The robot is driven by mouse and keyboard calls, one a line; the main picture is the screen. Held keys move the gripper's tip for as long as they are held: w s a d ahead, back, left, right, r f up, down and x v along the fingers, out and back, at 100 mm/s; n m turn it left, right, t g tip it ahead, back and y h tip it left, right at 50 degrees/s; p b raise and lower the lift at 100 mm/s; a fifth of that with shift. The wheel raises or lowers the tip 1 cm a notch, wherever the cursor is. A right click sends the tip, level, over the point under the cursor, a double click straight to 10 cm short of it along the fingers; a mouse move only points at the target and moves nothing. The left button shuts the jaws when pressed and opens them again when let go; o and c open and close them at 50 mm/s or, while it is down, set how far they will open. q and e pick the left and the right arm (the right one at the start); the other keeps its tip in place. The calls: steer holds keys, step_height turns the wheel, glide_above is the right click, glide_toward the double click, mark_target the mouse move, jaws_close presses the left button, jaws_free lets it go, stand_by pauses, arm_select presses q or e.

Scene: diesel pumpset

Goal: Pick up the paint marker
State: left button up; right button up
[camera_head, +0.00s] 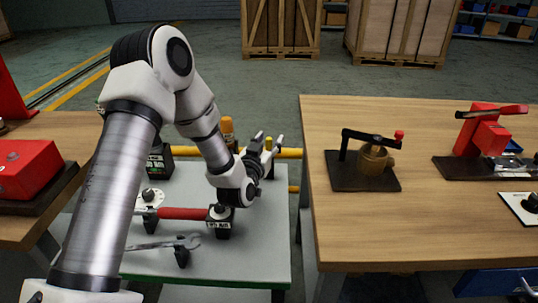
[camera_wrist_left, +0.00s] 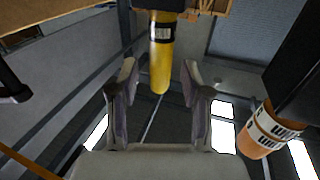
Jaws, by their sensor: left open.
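The paint marker is a yellow cylinder with a black-and-white label band. In the left wrist view the paint marker (camera_wrist_left: 160,72) is between the two open fingers, with a gap on each side, and one end sits in a dark holder (camera_wrist_left: 160,4). In the head view only a bit of yellow, likely the paint marker (camera_head: 268,142), shows between the fingers. My left gripper (camera_head: 269,147) is open and empty over the far right part of the grey table; its fingers also show in the left wrist view (camera_wrist_left: 160,80). My right gripper is not in view.
An orange cylinder (camera_wrist_left: 262,132) with white labels stands close beside the left gripper. A wrench (camera_head: 165,243) and a red-handled tool (camera_head: 183,214) rest at the front of the grey table (camera_head: 255,255). A wooden table (camera_head: 400,235) with tool fixtures is at right.

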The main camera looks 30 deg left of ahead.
arm_select(q)
jaws_close()
step_height(320, 180, up, 10)
steer(key=shift+r+p, duration=0.1)
steer(key=shift+p, duration=0.35)
steer(key=c, duration=0.7)
jaws_free()
jaws_close()
steer(key=shift+r+p, duration=0.6)
steer(key=shift+r, duration=0.1)
